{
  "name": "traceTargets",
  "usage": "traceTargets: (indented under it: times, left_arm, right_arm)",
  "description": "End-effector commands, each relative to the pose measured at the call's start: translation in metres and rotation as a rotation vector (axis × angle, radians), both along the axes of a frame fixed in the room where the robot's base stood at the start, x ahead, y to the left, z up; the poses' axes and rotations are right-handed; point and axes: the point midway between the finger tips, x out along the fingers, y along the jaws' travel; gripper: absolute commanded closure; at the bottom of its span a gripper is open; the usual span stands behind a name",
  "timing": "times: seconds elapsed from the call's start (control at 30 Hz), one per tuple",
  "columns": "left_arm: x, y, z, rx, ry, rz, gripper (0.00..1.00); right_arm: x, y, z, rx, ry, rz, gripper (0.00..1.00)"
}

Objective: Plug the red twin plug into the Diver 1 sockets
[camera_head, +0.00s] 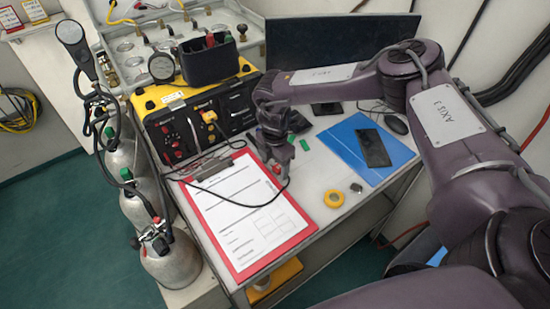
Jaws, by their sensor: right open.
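My right gripper (281,172) reaches down over the table, just right of the red clipboard's top right corner. A small red piece, probably the red twin plug (277,169), shows at its fingertips. The jaws are open around or just above it; I cannot tell which. A thin dark cable runs by it. The yellow and black air panel (158,101) stands at the table's back left. Its left section has red sockets (176,146), probably Diver 1; the lettering is too small to read. A yellow plug (210,117) sits in the section to the right. My left gripper is out of view.
The red clipboard (247,271) fills the table's front left. A yellow tape roll (334,198), a blue folder (346,137) with a dark phone (373,148) and green pieces (304,144) lie nearby. A black bin (210,62) stands on the panel; a monitor (330,40) stands behind.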

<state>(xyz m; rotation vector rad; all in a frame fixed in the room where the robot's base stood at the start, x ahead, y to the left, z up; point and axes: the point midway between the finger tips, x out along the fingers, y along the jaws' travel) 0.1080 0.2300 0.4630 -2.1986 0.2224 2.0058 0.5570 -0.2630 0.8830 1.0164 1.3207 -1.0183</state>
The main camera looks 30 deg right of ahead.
Motion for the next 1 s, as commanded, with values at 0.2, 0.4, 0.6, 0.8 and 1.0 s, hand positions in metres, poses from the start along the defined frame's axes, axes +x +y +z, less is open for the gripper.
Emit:
traceTargets:
  times: [0.2,0.4,0.6,0.8,1.0]
  left_arm:
    - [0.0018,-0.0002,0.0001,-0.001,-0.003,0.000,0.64]
    - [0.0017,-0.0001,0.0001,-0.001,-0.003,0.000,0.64]
    - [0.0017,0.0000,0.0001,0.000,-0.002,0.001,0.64]
    - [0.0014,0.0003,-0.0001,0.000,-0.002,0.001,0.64]
    - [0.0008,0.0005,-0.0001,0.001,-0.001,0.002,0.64]
  right_arm:
    - [0.0001,0.0001,-0.0001,0.000,0.000,0.000,0.40]
    - [0.0002,0.0001,0.0001,0.000,-0.001,0.000,0.66]
    - [0.0002,0.0001,0.0002,0.000,-0.001,0.000,0.70]
    - [0.0002,0.0001,0.0003,0.000,-0.001,0.000,0.53]
    - [0.0002,0.0001,0.0003,0.000,-0.001,0.000,0.36]
